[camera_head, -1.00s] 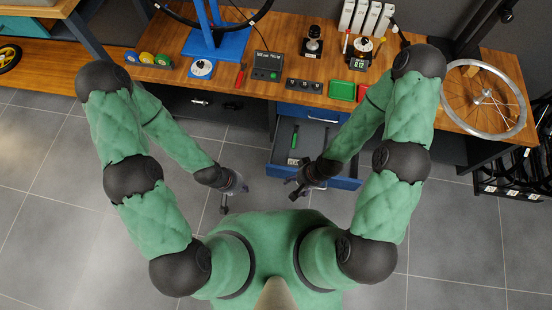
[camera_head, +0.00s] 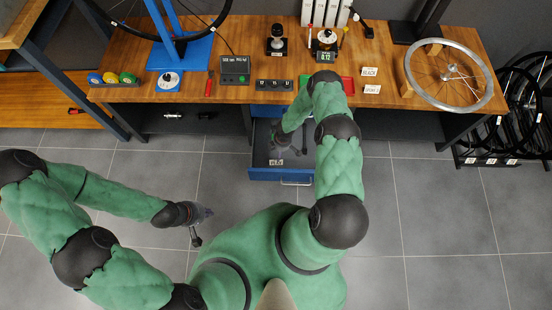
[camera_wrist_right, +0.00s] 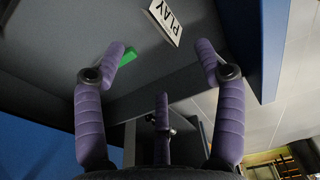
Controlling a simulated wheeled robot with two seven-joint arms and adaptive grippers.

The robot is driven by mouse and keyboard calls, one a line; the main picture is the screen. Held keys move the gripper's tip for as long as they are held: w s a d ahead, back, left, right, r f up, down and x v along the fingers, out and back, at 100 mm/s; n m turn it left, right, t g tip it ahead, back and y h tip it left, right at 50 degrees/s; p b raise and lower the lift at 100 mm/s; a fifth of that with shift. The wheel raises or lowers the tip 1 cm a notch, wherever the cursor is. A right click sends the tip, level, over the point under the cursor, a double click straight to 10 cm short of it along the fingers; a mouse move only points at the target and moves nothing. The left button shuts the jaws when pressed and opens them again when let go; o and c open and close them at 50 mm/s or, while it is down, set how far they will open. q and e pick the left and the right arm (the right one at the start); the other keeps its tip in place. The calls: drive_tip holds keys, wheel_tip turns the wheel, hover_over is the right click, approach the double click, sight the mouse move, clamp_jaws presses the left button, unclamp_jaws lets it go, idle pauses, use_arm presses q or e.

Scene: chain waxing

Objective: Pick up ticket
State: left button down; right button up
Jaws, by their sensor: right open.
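A white card lettered "PLAY" (camera_wrist_right: 165,22) is at the top of the right wrist view; a small white card also shows in the blue drawer (camera_head: 276,162) in the head view. Two lettered white cards, an upper one (camera_head: 370,71) and a lower one (camera_head: 372,89), lie on the bench. I cannot tell which card is the ticket. My right gripper (camera_head: 283,139) is at the open drawer; its purple fingers (camera_wrist_right: 160,60) are spread and empty, with a green item (camera_wrist_right: 129,53) by the left finger. My left gripper (camera_head: 198,238) hangs over the floor, its jaws too small to read.
The open blue drawer (camera_head: 262,174) juts from under the wooden bench (camera_head: 390,100). A wheel (camera_head: 486,92) lies at the bench's right end. A blue stand (camera_head: 190,55) and a dark display box (camera_head: 235,70) stand left of centre. Open grey floor lies in front.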

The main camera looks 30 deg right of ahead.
drive_tip(key=f, duration=0.1)
drive_tip(key=f+b, duration=0.1)
drive_tip(key=f, duration=0.1)
drive_tip(key=f+b, duration=0.1)
drive_tip(key=f, duration=0.1)
drive_tip(key=shift+w+a+f, duration=0.1)
drive_tip(key=shift+w+a, duration=0.05)
drive_tip(key=shift+a, duration=0.1)
drive_tip(key=shift+w+a+f+b, duration=0.15)
drive_tip(key=shift+f+b, duration=0.9)
drive_tip(key=shift+f, duration=0.25)
drive_tip(key=shift+w+a+f+b, duration=0.1)
drive_tip(key=shift+f+b, duration=0.9)
drive_tip(key=shift+f, duration=0.25)
drive_tip(key=c, duration=0.8)
drive_tip(key=shift+c, duration=0.2)
